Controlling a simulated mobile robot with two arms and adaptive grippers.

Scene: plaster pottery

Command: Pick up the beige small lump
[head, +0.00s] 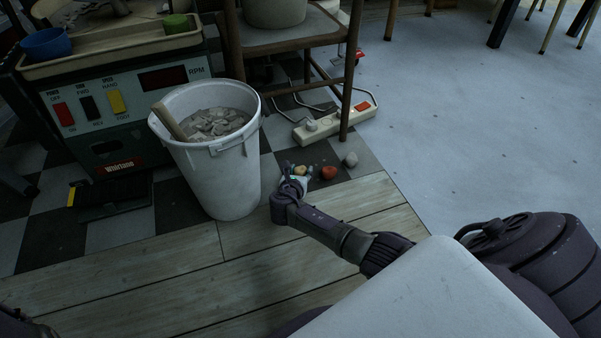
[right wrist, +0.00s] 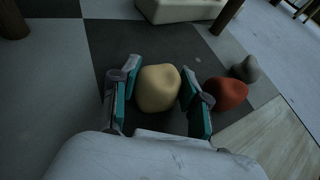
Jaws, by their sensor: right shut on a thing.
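The beige small lump (right wrist: 158,88) shows in the right wrist view between the two fingers of my right gripper (right wrist: 159,92). The fingers are shut on it. In the head view the beige lump (head: 300,170) is small and partly hidden by my right gripper (head: 297,174), which is low over the dark checkered floor, right of the white bucket. I cannot tell whether the lump touches the floor. My left gripper is not in view.
An orange-red lump (head: 328,173) lies just right of the gripper, and a grey lump (head: 350,159) beyond it. A white bucket (head: 230,175) stands close on the left. A power strip (head: 336,124) and a wooden chair (head: 282,40) are behind. Open grey floor (head: 480,130) lies right.

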